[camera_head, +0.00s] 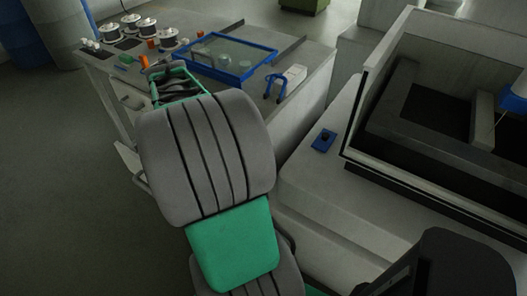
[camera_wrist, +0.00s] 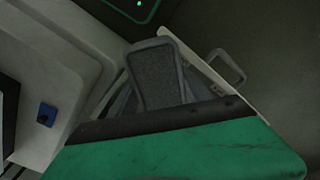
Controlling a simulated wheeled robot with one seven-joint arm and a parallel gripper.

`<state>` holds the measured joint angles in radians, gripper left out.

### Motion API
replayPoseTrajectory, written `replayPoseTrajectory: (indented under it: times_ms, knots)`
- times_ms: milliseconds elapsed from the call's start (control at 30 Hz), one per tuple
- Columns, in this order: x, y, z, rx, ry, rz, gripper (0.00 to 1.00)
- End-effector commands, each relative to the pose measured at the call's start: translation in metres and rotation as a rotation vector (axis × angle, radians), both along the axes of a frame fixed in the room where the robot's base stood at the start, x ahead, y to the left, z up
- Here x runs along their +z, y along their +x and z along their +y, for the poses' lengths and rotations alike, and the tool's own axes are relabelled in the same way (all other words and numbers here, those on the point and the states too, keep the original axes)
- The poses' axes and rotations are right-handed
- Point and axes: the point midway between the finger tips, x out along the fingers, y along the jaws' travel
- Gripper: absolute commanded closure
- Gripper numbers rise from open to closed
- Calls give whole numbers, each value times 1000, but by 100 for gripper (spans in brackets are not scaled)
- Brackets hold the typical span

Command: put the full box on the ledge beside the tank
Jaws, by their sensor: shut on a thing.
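The full box shows as a pale rim (camera_head: 128,158) with a grey loop handle, left of my arm in the head view; my arm hides most of it. In the wrist view its pale wall (camera_wrist: 208,72) slants across the middle, handle outside at upper right. My gripper (camera_wrist: 160,78) is shut on the box; one grey finger with a dark pad shows. The head view hides my fingers. What lies inside the box is too dark to tell. The tank (camera_head: 372,95) stands at right. The pale ledge (camera_head: 335,205) runs along its near left side.
A small blue control box (camera_head: 323,140) sits on the ledge, also in the wrist view (camera_wrist: 47,114). The ledge nearer me looks clear. A bench (camera_head: 305,75) at back left carries spools, a blue-framed glass panel (camera_head: 228,55) and a white-and-blue item (camera_head: 285,82). Open floor lies left.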

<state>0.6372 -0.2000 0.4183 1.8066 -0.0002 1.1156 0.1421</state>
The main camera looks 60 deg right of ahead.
Motion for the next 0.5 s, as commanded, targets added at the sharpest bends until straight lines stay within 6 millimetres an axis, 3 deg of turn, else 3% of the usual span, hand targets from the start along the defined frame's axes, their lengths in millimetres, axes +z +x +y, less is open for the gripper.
replayPoseTrajectory:
  times_ms: [33,100,200,400,500]
  knots:
    - [-6,-24,-31,-117,1,1,100]
    - [-13,-58,-67,-275,1,1,100]
    - [-22,-112,-109,-487,0,0,100]
    - [-34,-199,-150,-785,-2,-1,100]
    - [-36,-221,-157,-859,-2,-1,100]
